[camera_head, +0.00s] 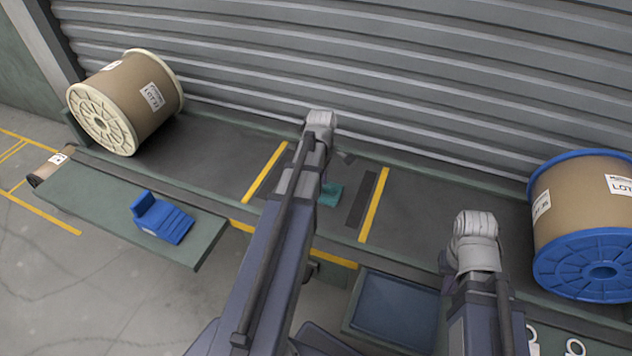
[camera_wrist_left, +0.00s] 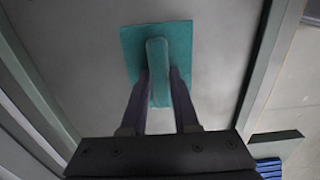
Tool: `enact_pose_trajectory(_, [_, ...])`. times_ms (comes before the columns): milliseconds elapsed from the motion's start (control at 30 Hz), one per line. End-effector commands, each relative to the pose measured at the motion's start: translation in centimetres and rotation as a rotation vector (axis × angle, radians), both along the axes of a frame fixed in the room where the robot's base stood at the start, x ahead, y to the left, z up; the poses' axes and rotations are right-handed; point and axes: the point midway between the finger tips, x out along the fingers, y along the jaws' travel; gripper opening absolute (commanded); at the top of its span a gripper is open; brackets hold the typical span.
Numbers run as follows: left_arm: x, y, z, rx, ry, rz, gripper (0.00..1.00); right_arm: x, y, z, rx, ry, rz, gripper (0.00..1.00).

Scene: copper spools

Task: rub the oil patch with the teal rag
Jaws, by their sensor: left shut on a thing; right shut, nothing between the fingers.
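The teal rag (camera_head: 331,195) lies on the dark bench top between two yellow lines, partly hidden by my left arm. In the left wrist view the rag (camera_wrist_left: 181,40) is a flat square with a raised grip. My left gripper (camera_wrist_left: 159,80) has its two fingers closed on either side of that grip. A dark rectangular strip (camera_head: 360,200) lies just right of the rag; I cannot tell whether it is the oil patch. No clear oil patch shows around the rag. My right gripper (camera_head: 446,262) is mostly hidden by its wrist, shut and empty, right of the yellow lines.
A cream-flanged spool (camera_head: 140,100) stands at the left of the bench and a blue-flanged spool (camera_head: 590,220) at the right. A blue object (camera_head: 163,220) sits on a green side shelf (camera_head: 90,195). A blue-grey tray (camera_head: 395,310) is in front. A ribbed shutter (camera_head: 400,70) closes the back.

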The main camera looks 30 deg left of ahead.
Motion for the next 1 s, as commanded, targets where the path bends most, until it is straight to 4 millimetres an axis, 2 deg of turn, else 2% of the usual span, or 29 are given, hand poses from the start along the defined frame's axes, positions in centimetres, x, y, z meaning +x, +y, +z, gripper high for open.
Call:
enact_pose_trajectory(167, [0.3, -1.4, 0.1, 0.001, 0.000, -0.001, 0.00, 0.0, 0.0, 0.1, 0.000, 0.000, 0.000, 0.00])
enact_pose_trajectory(533, [0.4, -2.1, 0.1, 0.002, 0.000, 0.000, 0.00, 0.0, 0.0, 0.1, 0.000, 0.000, 0.000, 0.00])
enact_pose_trajectory(867, [0.9, -4.7, -0.2, 0.003, 0.001, -0.001, 0.00, 0.0, 0.0, -0.2, 0.000, 0.000, 0.000, 0.00])
enact_pose_trajectory(1000, [1.0, -5.1, -0.2, 0.002, 0.000, 0.000, 0.00, 0.0, 0.0, -0.2, 0.000, 0.000, 0.000, 0.00])
